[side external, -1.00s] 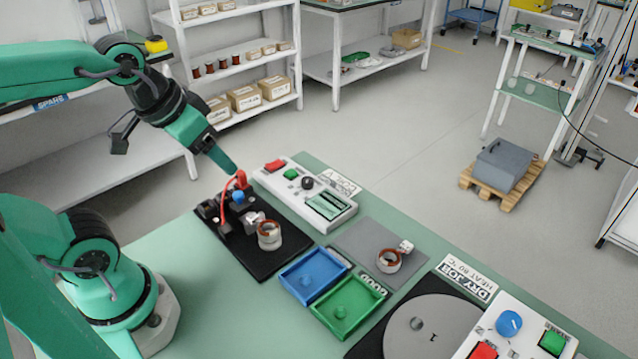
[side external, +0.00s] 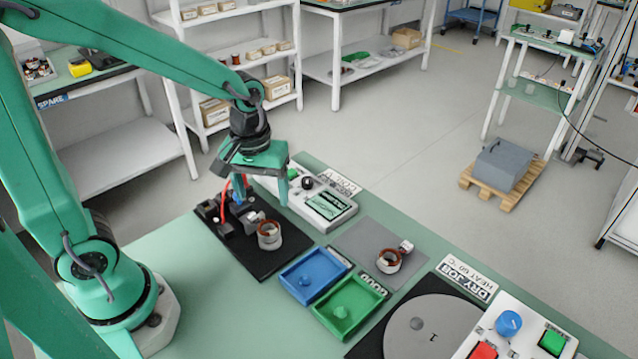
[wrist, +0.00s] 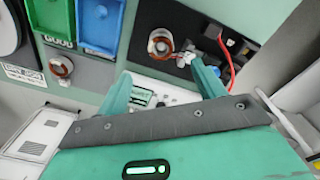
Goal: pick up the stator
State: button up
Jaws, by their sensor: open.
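Two stators show, each a pale ring with copper-brown windings. One stator (side external: 269,235) is on the black test board (side external: 265,268); in the wrist view this stator (wrist: 160,44) lies beyond my fingertips. The other stator (side external: 388,261) is on the grey mat (side external: 352,240), with a white block beside it; it also shows in the wrist view (wrist: 61,68). My gripper (side external: 262,190) is open and empty, pointing down above the back of the test board. In the wrist view my gripper (wrist: 160,78) has its fingers wide apart.
A blue tray (side external: 293,295) and a green tray (side external: 330,322) stand right of the board. A white control box (side external: 338,222) is behind it. Red leads rise at the board's back. A turntable (side external: 425,322) is at the front right. The green table left of the board is clear.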

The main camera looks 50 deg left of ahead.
aim_at(268, 222)
jog(key=shift+w+d+f+n+g, duration=0.1)
jog(key=shift+w+f+n+g, duration=0.1)
jog(key=shift+f, duration=0.2)
jog(key=shift+w+d+f+n+g, duration=0.1)
jog(key=shift+f+n, duration=0.1)
jog(key=shift+f, duration=0.2)
jog(key=shift+a+f, duration=0.1)
jog(key=shift+f, duration=1.25)
jog(key=shift+f, duration=0.1)
jog(key=shift+a+f, duration=0.2)
jog(key=shift+f, duration=2.25)
jog(key=c, duration=1.2)
jog(key=shift+r, duration=0.1)
jog(key=shift+c, duration=0.2)
